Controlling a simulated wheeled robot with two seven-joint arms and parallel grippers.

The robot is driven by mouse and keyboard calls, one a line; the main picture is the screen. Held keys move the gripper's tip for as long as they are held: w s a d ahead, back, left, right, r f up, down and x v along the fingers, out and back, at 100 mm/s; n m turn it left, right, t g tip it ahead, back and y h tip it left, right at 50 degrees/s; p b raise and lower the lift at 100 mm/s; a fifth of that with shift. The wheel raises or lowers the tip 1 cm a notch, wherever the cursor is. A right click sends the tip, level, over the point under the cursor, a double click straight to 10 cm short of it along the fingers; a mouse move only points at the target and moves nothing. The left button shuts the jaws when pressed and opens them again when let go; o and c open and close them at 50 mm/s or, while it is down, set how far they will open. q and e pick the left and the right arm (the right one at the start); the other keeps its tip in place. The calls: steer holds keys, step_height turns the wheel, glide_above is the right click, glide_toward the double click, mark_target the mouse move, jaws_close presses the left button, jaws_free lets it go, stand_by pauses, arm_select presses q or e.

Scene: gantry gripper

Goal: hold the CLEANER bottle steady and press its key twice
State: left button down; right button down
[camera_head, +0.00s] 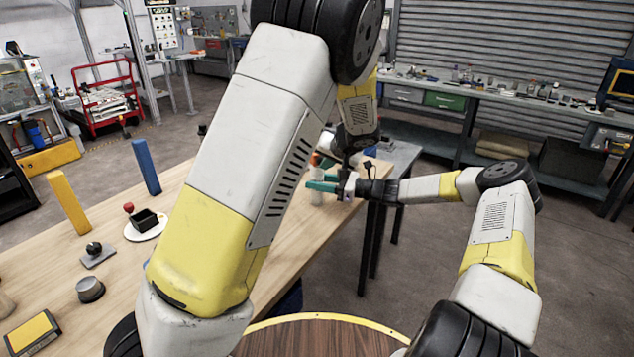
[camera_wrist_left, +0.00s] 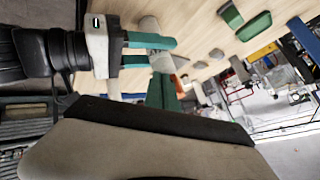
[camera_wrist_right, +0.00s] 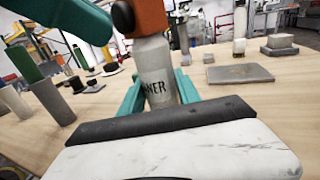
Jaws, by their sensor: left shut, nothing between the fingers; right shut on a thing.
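The CLEANER bottle (camera_wrist_right: 156,75) stands upright on the wooden table, pale grey, with the letters "NER" showing in the right wrist view. Its orange top (camera_wrist_right: 152,16) has a dark round part on its left side. In the head view the bottle (camera_head: 316,196) is near the table's far right end. My right gripper (camera_head: 318,187) is shut around the bottle's body, one teal finger on each side. My left gripper (camera_head: 322,162) is shut and empty beside the orange top; its teal fingers also show in the left wrist view (camera_wrist_left: 162,92). I cannot tell whether they touch the top.
A yellow post (camera_head: 70,206) and a blue post (camera_head: 146,166) stand on the left of the table (camera_head: 190,185). My left arm hides much of the table's middle.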

arm_select(q)
steer(key=shift+w+a, duration=0.15)
steer(key=shift+w, duration=0.1)
steer(key=shift+s, duration=0.2)
steer(key=shift+s+d, duration=0.2)
stand_by(0.3)
steer(key=s+d, duration=0.2)
steer(key=s, duration=0.3)
steer(key=shift+s+d, duration=0.2)
steer(key=shift+d, duration=0.2)
stand_by(2.2)
steer(key=w+a, duration=0.2)
steer(key=w, duration=0.3)
steer(key=shift+w+a, duration=0.2)
steer(key=shift+a, duration=0.15)
stand_by(0.4)
